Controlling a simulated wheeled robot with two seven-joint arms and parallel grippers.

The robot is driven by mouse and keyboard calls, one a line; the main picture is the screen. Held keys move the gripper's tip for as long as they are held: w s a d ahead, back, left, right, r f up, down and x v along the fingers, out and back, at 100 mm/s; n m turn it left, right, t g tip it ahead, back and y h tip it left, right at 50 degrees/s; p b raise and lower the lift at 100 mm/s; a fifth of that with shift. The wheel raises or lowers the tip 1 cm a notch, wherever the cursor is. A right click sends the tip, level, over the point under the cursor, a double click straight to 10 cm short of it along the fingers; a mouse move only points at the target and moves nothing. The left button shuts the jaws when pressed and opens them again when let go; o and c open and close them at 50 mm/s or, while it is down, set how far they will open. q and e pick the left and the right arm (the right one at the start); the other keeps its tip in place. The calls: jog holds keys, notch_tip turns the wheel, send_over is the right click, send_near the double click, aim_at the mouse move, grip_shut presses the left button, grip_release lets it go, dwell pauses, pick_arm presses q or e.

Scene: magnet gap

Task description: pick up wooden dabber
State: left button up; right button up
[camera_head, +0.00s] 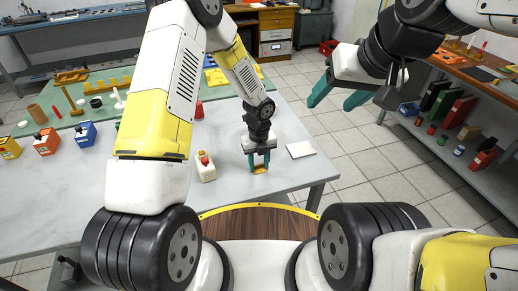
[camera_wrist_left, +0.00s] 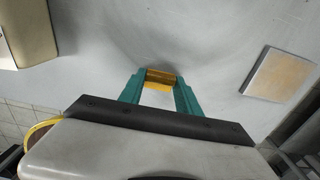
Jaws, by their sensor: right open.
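My left gripper (camera_head: 260,166) is low over the grey table, pointing down. A small golden-brown piece (camera_wrist_left: 160,79), which looks like the wooden dabber, spans the space between its green fingertips in the left wrist view. Both fingers appear to touch it, so the gripper looks shut on it. In the head view the piece (camera_head: 260,169) shows at the fingertips, at or very near the table top. Its lower part is hard to make out. My right gripper (camera_head: 338,91) is open and empty, raised at the upper right, away from the table.
Orange and blue containers (camera_head: 84,134) stand farther left. A shelf (camera_head: 480,88) with several items is at right.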

aim_at(259, 165)
pick_arm(q)
jog(key=c, duration=0.4)
jog(key=shift+r, duration=0.1)
jog(key=shift+c, duration=0.2)
jog(key=shift+r, duration=0.6)
notch_tip(259, 165, up, 2)
jog(key=shift+r, duration=0.2)
jog(key=s+r, duration=0.1)
jog(key=s, duration=1.5)
jog(key=shift+r, duration=0.1)
jog(key=o, duration=0.7)
jog(key=c, duration=0.6)
